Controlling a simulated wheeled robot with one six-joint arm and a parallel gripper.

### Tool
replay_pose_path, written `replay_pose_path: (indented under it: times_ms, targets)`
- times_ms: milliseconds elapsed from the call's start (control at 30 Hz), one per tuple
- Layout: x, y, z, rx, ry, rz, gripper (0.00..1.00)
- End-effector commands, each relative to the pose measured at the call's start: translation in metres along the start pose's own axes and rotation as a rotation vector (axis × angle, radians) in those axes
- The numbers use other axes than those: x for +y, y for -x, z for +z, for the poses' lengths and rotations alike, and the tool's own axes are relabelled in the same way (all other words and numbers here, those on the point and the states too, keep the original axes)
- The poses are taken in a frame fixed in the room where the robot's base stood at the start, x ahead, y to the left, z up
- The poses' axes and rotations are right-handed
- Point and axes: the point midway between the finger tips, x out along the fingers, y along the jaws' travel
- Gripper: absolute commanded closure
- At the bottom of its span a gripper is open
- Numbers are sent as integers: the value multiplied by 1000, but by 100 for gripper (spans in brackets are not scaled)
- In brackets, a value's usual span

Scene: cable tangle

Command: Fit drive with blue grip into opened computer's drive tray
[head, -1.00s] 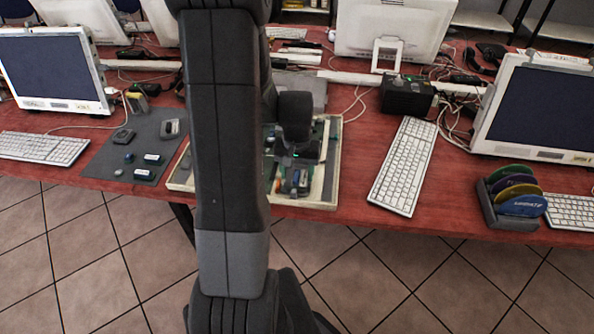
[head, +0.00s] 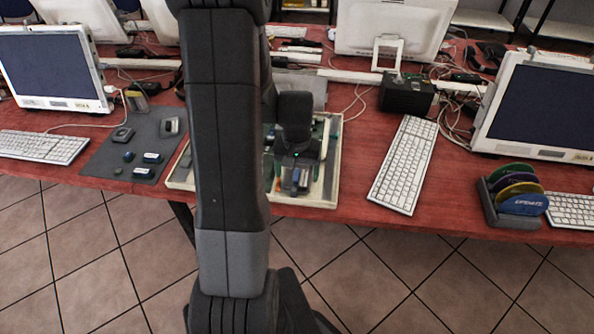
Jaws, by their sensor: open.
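The opened computer (head: 180,184) is a shallow cream case lying on the red table, with green boards and metal parts inside. My dark arm hides its middle. My gripper (head: 292,180) is over the right half of the case, pointing down, with its fingers open. Between and below the fingers is a small silver and bluish part (head: 295,181) in the case; it may be the drive with the blue grip in the tray, but it is too small to tell. I cannot tell whether the fingers touch it.
A grey mat (head: 100,166) left of the case carries several small dark and blue pieces. A white keyboard (head: 403,165) and a black box (head: 407,94) stand to the right. A rack of coloured discs (head: 515,195) is at the far right. Cables lie behind.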

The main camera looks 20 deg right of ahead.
Motion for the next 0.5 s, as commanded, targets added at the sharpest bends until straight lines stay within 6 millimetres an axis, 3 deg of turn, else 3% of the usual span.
replay_pose_path:
  times_ms: [267,500]
  targets:
    - [0,18,-1,4,0,0,19]
    - [0,68,-1,7,0,-1,19]
